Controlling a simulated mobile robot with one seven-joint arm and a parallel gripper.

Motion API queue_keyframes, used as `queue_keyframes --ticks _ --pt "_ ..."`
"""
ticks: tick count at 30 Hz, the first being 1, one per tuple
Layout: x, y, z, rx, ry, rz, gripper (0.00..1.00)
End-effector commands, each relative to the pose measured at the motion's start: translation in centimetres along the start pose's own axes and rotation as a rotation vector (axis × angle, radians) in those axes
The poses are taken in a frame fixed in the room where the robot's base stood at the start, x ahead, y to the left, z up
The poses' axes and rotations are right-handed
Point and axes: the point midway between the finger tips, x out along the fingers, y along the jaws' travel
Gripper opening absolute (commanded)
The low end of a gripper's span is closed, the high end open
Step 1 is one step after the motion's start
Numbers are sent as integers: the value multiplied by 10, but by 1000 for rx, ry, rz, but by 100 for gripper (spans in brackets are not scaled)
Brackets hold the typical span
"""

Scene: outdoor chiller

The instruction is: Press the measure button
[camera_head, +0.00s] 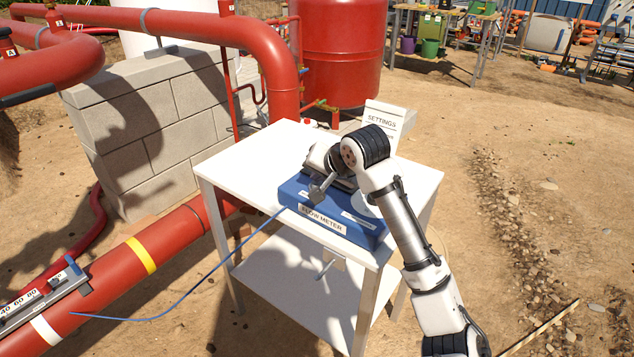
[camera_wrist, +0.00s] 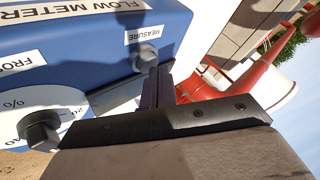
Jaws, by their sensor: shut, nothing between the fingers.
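The blue flow meter (camera_head: 335,222) sits on a white table and carries a "FLOW METER" label on its front. In the wrist view the flow meter (camera_wrist: 85,50) fills the upper left, tilted. Its grey measure button (camera_wrist: 145,60) sits beside the "MEASURE" label. My gripper (camera_head: 318,190) is over the box in the head view and hides part of its top. In the wrist view my gripper (camera_wrist: 160,78) is shut and empty, with its fingertips right by the measure button. I cannot tell whether they touch it.
A second grey knob (camera_wrist: 40,128) stands near a dial on the box. The white table (camera_head: 245,165) has free room left of the meter. A "SETTINGS" sign (camera_head: 385,120) stands behind. A blue cable (camera_head: 225,258) runs to a device on the red pipe (camera_head: 175,240).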

Motion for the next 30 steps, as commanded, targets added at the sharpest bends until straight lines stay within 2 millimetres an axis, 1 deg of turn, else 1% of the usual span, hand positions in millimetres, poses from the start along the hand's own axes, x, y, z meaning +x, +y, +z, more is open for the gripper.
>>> queue_keyframes --ticks 18,30 --pt "3 2 3 0 -3 0 0" --pt "-10 -8 -7 0 -3 0 0"
